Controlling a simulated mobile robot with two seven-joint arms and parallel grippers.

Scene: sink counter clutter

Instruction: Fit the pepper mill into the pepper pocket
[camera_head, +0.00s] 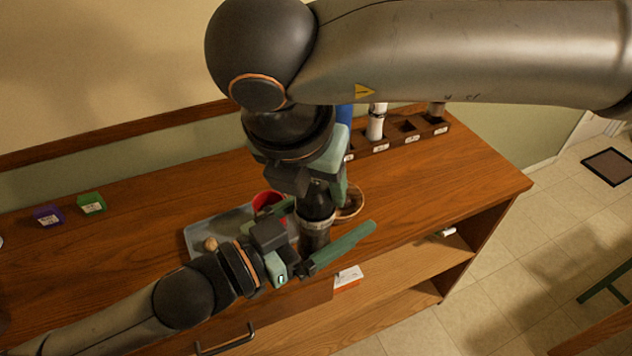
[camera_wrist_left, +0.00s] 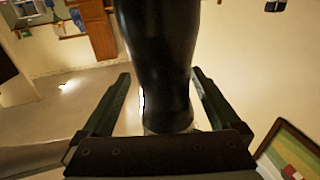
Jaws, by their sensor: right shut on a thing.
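The pepper mill (camera_head: 317,204) has a black body and a metallic grey lower part. It is held upright above the front of the wooden counter. My right gripper (camera_head: 322,184) points down and is shut on its upper part. My left gripper (camera_head: 318,236) is open around the mill, with a finger on either side. In the left wrist view the mill's black body (camera_wrist_left: 160,65) stands between the spread fingers, with gaps on both sides. A dark rack (camera_head: 395,140) with labelled pockets is at the back right; the labels are too small to read.
A grey tray (camera_head: 196,237), red cup (camera_head: 265,200) and brown bowl (camera_head: 354,201) are near the grippers. Purple (camera_head: 47,216) and green (camera_head: 92,203) boxes stand left. The counter's right end is clear.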

